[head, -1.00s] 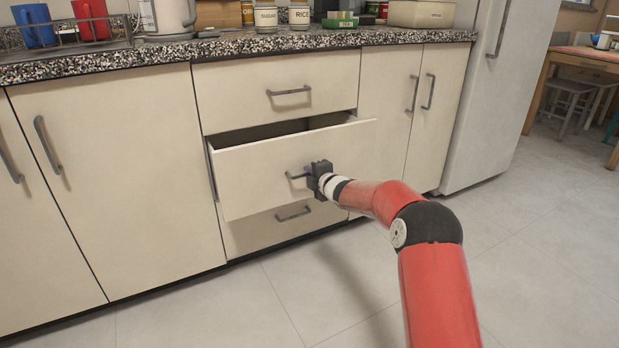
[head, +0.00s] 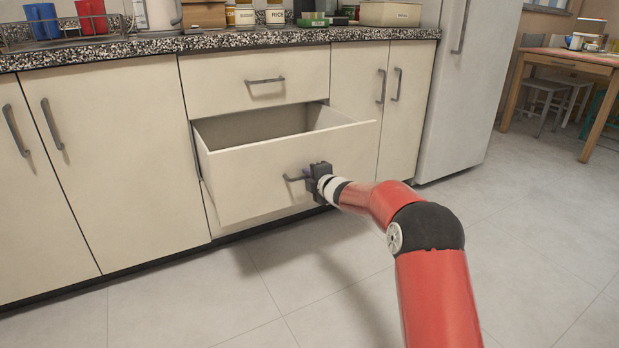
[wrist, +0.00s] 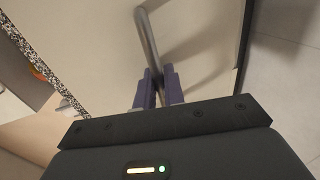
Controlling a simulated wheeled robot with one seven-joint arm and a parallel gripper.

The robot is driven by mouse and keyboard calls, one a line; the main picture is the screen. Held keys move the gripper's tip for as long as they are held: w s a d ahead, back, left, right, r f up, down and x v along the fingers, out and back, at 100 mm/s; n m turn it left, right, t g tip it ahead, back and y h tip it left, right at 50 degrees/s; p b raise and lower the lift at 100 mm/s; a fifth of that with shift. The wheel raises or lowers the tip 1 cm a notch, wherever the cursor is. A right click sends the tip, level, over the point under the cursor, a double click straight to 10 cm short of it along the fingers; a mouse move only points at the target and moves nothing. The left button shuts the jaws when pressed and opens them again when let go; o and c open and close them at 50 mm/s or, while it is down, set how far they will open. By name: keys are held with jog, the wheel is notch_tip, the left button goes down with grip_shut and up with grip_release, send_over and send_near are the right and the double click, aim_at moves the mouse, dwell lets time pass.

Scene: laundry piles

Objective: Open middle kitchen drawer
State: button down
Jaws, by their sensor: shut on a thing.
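The middle drawer (head: 250,180) is pulled well out of the cabinet, and its inside looks empty where it shows. Its grey bar handle (head: 294,179) is on the drawer front. My gripper (head: 308,181) is shut on the right part of this handle. In the wrist view the purple fingers of my gripper (wrist: 158,88) close around the handle bar (wrist: 147,38). The gripped part of the bar is partly hidden by the fingers.
The top drawer (head: 230,92) above is shut. Shut cabinet doors (head: 110,150) stand to the left and narrow ones (head: 398,130) to the right, beside the fridge (head: 455,90). The tiled floor (head: 480,250) in front is clear. A wooden table (head: 560,60) stands far right.

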jog(key=c, duration=1.6)
grip_release()
jog(key=shift+c, duration=0.2)
jog(key=v, duration=0.7)
jog(key=shift+s+d, duration=0.2)
jog(key=shift+s, duration=0.1)
